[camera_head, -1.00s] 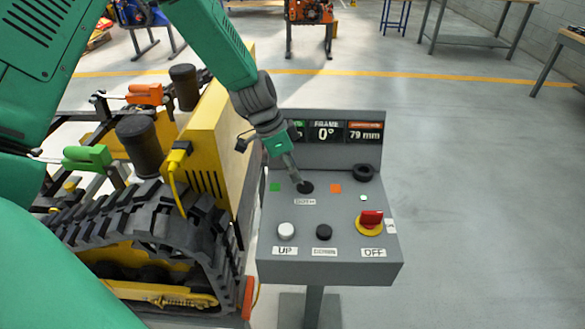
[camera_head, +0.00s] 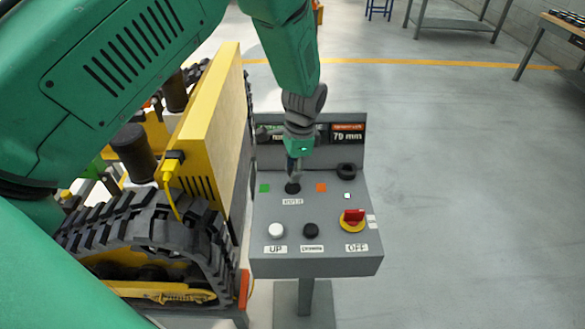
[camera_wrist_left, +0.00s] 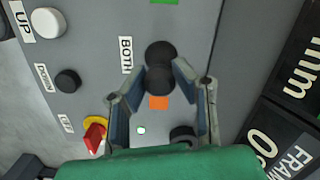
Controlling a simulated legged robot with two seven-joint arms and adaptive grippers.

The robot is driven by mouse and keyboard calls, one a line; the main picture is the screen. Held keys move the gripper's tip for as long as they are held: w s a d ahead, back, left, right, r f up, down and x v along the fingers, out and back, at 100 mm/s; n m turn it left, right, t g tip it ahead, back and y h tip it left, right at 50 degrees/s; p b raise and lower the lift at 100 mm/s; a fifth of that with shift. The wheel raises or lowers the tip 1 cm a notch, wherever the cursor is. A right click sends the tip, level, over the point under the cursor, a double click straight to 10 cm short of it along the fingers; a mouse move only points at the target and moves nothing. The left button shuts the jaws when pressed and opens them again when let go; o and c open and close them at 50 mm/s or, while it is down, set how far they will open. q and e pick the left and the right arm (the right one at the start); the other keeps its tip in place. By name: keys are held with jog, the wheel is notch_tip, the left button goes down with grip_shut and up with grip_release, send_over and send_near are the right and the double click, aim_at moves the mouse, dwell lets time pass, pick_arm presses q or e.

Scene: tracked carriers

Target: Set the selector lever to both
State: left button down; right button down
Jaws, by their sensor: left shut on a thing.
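The selector lever (camera_wrist_left: 160,79) is a short black lever with a round knob on the sloping grey control panel (camera_head: 330,262). A "BOTH" label (camera_head: 292,202) is beside its base, between a green square (camera_head: 264,188) and an orange square (camera_head: 321,187). My left gripper (camera_head: 293,178) comes down from above and is shut on the lever. In the left wrist view, its two fingers (camera_wrist_left: 160,78) are on either side of the knob. In that view the knob shows on the orange-square side of its base; how far it leans I cannot tell. My right gripper is out of view.
The panel also has a white UP button (camera_head: 276,231), a black button (camera_head: 311,230) and a red-and-yellow rotary switch (camera_head: 353,219). My arm partly covers the display. A yellow tracked carrier (camera_head: 210,120) stands close on the left.

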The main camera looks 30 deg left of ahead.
pick_arm(q)
jog(key=shift+a+r, duration=0.1)
jog(key=shift+a, duration=0.05)
jog(key=c, duration=1.4)
grip_release()
jog(key=shift+o, duration=0.4)
notch_tip(320, 180, up, 12)
jog(key=w+d, duration=0.1)
